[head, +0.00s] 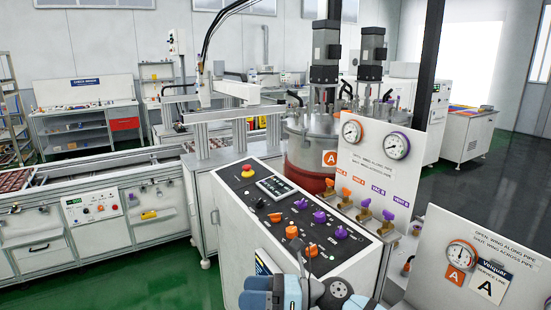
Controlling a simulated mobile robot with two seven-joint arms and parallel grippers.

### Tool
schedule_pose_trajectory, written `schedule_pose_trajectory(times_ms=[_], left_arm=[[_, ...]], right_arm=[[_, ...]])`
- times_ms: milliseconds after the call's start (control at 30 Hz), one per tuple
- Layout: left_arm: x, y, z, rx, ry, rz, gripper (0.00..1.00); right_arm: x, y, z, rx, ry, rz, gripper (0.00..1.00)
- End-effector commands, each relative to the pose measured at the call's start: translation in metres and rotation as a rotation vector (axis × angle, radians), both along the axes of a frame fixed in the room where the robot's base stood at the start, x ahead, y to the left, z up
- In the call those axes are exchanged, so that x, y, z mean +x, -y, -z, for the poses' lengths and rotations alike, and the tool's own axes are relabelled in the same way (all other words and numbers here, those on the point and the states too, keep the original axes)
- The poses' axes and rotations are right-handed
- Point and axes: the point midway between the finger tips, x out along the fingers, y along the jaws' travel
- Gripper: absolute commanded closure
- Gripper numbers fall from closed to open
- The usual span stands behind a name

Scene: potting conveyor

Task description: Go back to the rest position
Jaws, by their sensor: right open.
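My right arm, blue and grey, comes in at the bottom centre. My right gripper (304,262) is small in the picture and stands in front of the lower edge of the black control panel (258,212). It is open, and I see nothing held in it. Part of it is hidden by the arm, and I cannot tell whether it touches the panel. My left gripper is not in view.
Orange and purple knobs and a red button (247,171) sit on the panel. Behind it are a gauge board (365,185) with winged valves and a steel tank (312,140). Another gauge board (480,262) stands close at right. Green floor (170,285) is clear at lower left.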

Motion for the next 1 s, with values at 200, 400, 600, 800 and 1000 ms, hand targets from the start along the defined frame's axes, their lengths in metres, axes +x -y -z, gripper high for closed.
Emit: schedule_pose_trajectory(times_ms=[200,400,600,800,1000], left_arm=[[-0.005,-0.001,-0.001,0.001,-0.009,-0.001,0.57],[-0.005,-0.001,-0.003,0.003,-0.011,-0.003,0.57],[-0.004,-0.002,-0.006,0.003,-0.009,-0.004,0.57],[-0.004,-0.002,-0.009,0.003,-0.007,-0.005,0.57],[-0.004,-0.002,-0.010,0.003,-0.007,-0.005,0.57]], right_arm=[[-0.017,0.035,0.028,0.418,-0.632,0.222,0.31],[-0.034,0.095,0.090,0.778,-1.219,0.441,0.31],[-0.087,0.163,0.180,1.138,-1.782,0.678,0.31],[-0.169,0.217,0.257,1.467,-2.224,0.897,0.31],[-0.221,0.239,0.289,1.643,-2.422,1.013,0.31]])
